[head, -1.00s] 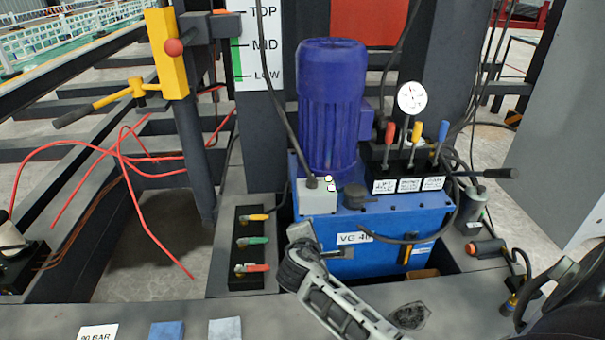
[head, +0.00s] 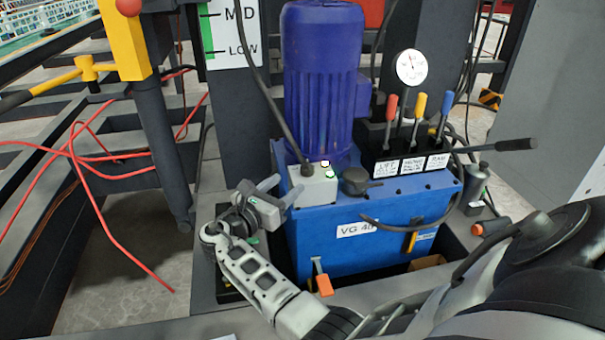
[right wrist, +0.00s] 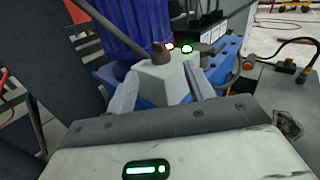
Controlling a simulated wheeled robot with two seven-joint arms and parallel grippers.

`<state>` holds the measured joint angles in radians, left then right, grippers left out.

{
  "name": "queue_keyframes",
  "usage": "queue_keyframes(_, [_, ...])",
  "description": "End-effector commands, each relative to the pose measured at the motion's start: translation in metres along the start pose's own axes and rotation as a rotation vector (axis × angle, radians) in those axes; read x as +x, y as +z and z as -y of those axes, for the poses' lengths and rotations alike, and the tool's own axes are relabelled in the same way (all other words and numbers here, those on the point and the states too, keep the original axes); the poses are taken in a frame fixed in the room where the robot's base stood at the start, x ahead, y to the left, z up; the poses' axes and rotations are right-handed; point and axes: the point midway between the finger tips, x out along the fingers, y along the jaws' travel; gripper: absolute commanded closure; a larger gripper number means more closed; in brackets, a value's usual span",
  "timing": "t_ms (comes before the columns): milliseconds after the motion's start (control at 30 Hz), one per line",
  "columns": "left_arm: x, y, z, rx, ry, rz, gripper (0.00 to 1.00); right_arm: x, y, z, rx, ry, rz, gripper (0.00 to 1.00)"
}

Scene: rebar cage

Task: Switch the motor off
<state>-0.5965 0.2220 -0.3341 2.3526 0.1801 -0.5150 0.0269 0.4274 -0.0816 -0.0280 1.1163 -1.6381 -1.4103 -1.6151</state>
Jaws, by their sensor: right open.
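The motor (head: 322,80) is a ribbed blue-violet cylinder standing on the blue power unit (head: 345,255) marked VG 40. A light grey switch box (head: 310,188) sits at its foot, with two small lit buttons (head: 327,168) on top and a black cable entering it. My right gripper (head: 281,186) is open and empty just left of the box. In the right wrist view, the box (right wrist: 165,78) appears between the two fingers, with the buttons (right wrist: 178,47) beyond its cable fitting; one has a green ring. I cannot tell whether a finger touches the box. My left gripper is out of view.
Red, yellow and blue levers (head: 419,105) and a gauge (head: 411,66) stand right of the motor. A black filler cap (head: 354,180) is beside the box. An orange-tipped lever (head: 323,285) is in front of the unit. Red hoses (head: 105,215) lie at left.

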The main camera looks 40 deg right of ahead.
Motion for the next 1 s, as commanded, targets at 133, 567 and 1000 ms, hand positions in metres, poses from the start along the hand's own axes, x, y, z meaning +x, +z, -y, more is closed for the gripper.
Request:
queue_keyframes(133, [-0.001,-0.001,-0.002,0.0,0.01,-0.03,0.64,0.033,-0.001,0.0,0.004,-0.002,0.002,0.47])
queue_keyframes(567, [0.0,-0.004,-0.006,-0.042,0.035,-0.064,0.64,0.079,0.0,0.0,0.002,0.001,0.0,0.47])
queue_keyframes(1000, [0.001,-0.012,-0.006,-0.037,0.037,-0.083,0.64,0.08,0.0,0.0,0.002,0.001,-0.001,0.92])
